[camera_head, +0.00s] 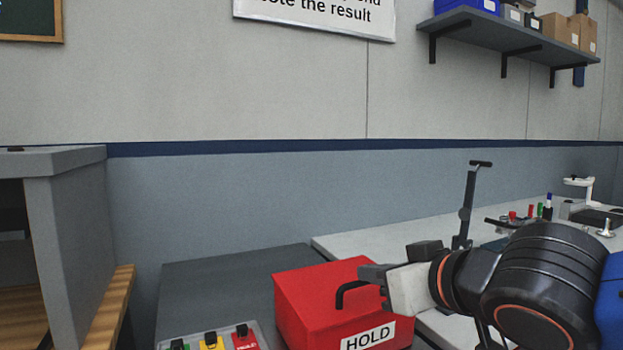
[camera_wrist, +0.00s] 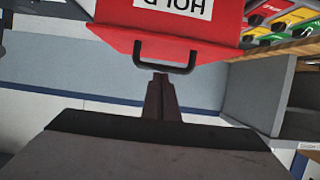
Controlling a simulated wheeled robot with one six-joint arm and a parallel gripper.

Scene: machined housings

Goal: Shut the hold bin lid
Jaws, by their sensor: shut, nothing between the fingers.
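The red hold bin (camera_head: 300,306) stands on a dark grey surface in the head view, with a white HOLD label on its front. Its red lid (camera_head: 322,279) looks down on the box, and I see no gap, though my gripper covers part of it. A black handle (camera_head: 350,291) is on the lid. The handle also shows in the wrist view (camera_wrist: 166,67), where the label is upside down. My gripper (camera_head: 368,273) is shut and empty, at the handle. In the wrist view its fingertips (camera_wrist: 160,77) come right up to the handle bar; I cannot tell whether they touch.
A tray with green, yellow and red parts (camera_head: 211,340) sits left of the bin. A pale bench (camera_head: 345,240) with small tools runs behind and to the right. A grey cabinet (camera_head: 72,230) stands at left. A wall shelf (camera_head: 505,38) holds boxes.

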